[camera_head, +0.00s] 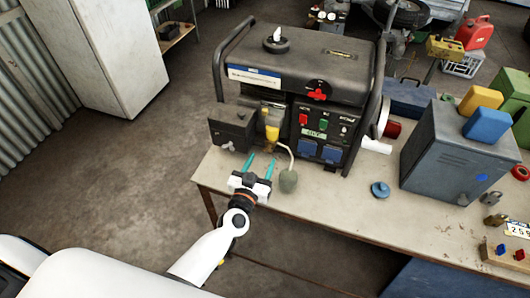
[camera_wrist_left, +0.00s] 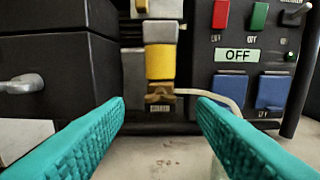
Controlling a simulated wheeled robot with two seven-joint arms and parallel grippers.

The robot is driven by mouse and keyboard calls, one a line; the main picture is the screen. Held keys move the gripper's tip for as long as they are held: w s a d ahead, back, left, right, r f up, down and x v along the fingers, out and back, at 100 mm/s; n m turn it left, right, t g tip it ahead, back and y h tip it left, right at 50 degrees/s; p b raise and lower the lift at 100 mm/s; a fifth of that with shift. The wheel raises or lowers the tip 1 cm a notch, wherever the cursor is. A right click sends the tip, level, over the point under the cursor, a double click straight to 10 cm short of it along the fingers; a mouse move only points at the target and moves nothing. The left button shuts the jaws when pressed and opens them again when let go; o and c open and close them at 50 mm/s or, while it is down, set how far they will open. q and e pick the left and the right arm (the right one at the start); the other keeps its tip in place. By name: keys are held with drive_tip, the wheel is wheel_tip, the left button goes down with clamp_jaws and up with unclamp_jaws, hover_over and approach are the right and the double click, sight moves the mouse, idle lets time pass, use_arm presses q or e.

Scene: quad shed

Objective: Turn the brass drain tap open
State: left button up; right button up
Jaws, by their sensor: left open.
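The brass drain tap (camera_wrist_left: 160,94) sits below a yellow cup (camera_wrist_left: 160,62) on the generator's front, near the middle of the left wrist view. In the head view the yellow cup (camera_head: 271,133) shows, but the tap is too small to make out clearly. My left gripper (camera_head: 260,160) has teal fingers, is open and empty, and points at the generator just in front of the cup. In the left wrist view its fingers (camera_wrist_left: 161,112) stand apart to either side of the tap, not visibly touching it. My right gripper is not in view.
The black generator (camera_head: 302,75) stands on a workbench (camera_head: 335,203). A pale hose runs beside the tap towards a grey-green bulb (camera_head: 288,181), close right of my gripper. A dark box (camera_head: 232,126) juts out left. A blue cap (camera_head: 380,189) and grey metal cabinet (camera_head: 450,165) stand right.

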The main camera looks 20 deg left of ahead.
sight(266, 152)
use_arm(q)
drive_tip(key=w, duration=0.4)
drive_tip(key=shift+d, duration=0.1)
drive_tip(key=shift+c, duration=0.5)
drive_tip(key=c, duration=0.9)
